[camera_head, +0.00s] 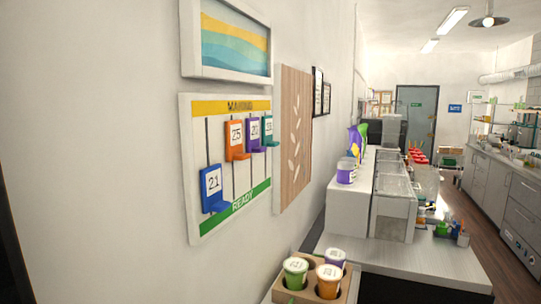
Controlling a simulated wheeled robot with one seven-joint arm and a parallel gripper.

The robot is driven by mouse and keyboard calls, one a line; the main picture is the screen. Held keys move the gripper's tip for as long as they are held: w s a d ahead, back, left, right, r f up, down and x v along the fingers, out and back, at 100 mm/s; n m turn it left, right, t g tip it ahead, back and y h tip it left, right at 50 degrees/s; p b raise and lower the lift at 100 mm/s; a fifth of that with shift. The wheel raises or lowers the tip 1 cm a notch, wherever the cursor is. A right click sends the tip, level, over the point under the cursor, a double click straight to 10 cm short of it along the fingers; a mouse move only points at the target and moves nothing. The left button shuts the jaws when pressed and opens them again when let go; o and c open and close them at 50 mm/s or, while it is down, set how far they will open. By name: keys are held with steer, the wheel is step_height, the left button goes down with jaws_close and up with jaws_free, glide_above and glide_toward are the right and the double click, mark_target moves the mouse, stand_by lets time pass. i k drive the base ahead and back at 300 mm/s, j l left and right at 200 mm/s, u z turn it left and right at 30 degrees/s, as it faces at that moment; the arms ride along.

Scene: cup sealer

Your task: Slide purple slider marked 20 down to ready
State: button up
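The slider board (224,160) hangs on the left wall, with a yellow band (215,107) at its top and a green band marked READY (262,189) at its bottom. The purple slider marked 20 (254,131) is near the top of its track, close under the yellow band. The orange slider marked 25 (236,140) is left of it and a green slider (268,130) is right of it, both also high. The blue slider marked 21 (213,186) is low, at the green band. My gripper is not in view.
A cup carrier (311,293) with green (295,271), orange (328,281) and purple (335,257) lidded cups stands below the board at the bottom. A framed picture (235,45) hangs above the board and a wooden panel (293,140) right of it. A counter (420,265) extends to the right.

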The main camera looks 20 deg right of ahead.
mark_target(252, 124)
steer(key=k+l+u, duration=0.1)
steer(key=l+u, duration=0.2)
steer(key=k+l+u, duration=0.25)
steer(key=l, duration=0.25)
steer(key=k+l+u, duration=0.15)
steer(key=l+u, duration=0.15)
steer(key=k+l+u, duration=0.3)
steer(key=l+u, duration=0.3)
steer(key=l, duration=0.15)
steer(key=l+u, duration=0.25)
steer(key=l, duration=0.2)
steer(key=k+l+u, duration=0.15)
steer(key=l+u, duration=0.15)
steer(key=l, duration=0.15)
steer(key=i+l+u, duration=0.25)
steer(key=l+u, duration=0.5)
steer(key=l, duration=0.2)
steer(key=k+l+u, duration=0.1)
steer(key=i+j+z, duration=0.1)
